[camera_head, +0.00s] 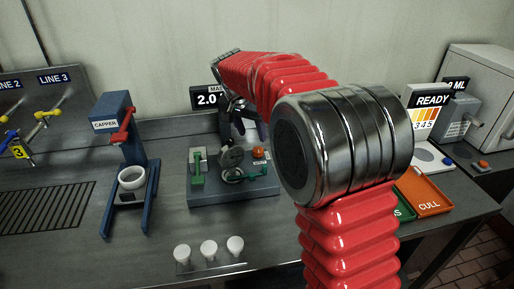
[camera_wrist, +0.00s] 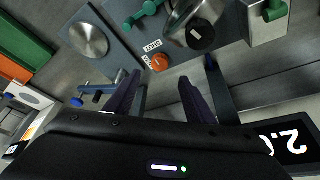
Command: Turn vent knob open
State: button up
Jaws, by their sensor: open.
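The vent knob is a small orange knob (camera_head: 258,153) at the back right of the blue-grey valve base (camera_head: 225,194). The knob lies just beyond the fingertips, and no contact shows. In the head view my gripper (camera_head: 248,134) is partly hidden by my red arm and sits above and behind the knob.
Green levers (camera_head: 197,170) (camera_head: 257,174) and a metal vessel (camera_wrist: 195,20) stand close to the knob. A display (camera_wrist: 290,140) reading 2.0 is behind. The capper (camera_head: 125,135) stands left, white cups (camera_head: 208,247) in front, and an orange cull tray (camera_head: 425,195) right.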

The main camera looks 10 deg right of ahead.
aim_at(257, 150)
jog(key=x, duration=0.9)
jog(key=shift+d+f, duration=0.1)
jog(key=shift+f, duration=0.25)
jog(key=shift+c, duration=0.7)
jog(key=c, duration=0.9)
